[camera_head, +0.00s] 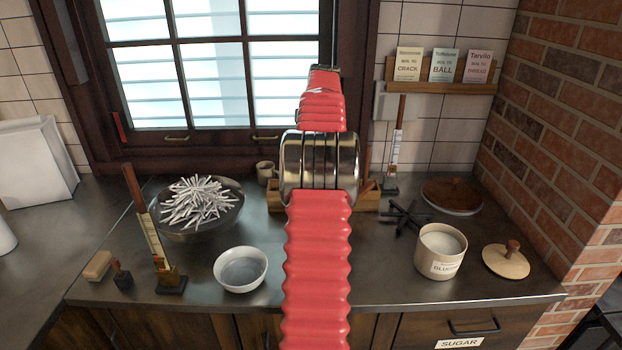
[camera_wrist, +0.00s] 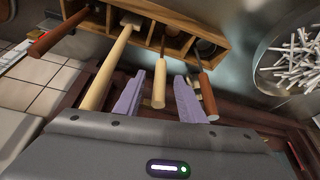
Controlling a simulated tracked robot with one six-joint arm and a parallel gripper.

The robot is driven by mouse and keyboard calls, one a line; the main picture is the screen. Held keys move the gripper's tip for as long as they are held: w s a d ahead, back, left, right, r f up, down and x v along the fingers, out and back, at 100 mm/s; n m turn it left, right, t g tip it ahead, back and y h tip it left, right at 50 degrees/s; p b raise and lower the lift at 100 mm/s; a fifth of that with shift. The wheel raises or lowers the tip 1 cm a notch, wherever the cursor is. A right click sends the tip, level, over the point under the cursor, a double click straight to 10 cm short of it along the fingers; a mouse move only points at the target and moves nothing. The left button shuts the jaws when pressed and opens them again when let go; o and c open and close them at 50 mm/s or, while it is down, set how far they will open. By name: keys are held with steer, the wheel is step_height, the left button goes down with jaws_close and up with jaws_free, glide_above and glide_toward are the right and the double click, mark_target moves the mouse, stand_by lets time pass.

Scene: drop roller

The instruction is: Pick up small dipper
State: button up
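In the wrist view, several tool handles stick out of a wooden rack (camera_wrist: 190,32): a dark red-brown one (camera_wrist: 58,34), a long pale one (camera_wrist: 108,68), a short pale one (camera_wrist: 160,84) and a brown one (camera_wrist: 208,98). Which of them belongs to the small dipper I cannot tell, as the tool heads are hidden. My gripper (camera_wrist: 160,100) is open, its two lavender fingers apart. The short pale handle's end shows between the fingers, and the brown handle lies by the right finger. In the head view, my red arm covers my gripper and most of the rack (camera_head: 367,200).
A bowl of white sticks (camera_head: 180,233), a white bowl (camera_head: 241,270) and an upright thermometer-like tool (camera_head: 150,235) stand left on the counter. A sugar-coloured crock (camera_head: 441,262), its lid (camera_head: 506,260) and a black star-shaped piece (camera_head: 406,216) are right. Brick wall (camera_head: 560,130) bounds the right.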

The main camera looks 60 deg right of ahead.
steer(key=shift+w+d+f, duration=0.15)
steer(key=shift+d+f, duration=0.05)
steer(key=shift+f, duration=0.45)
steer(key=shift+c, duration=0.5)
jaws_close()
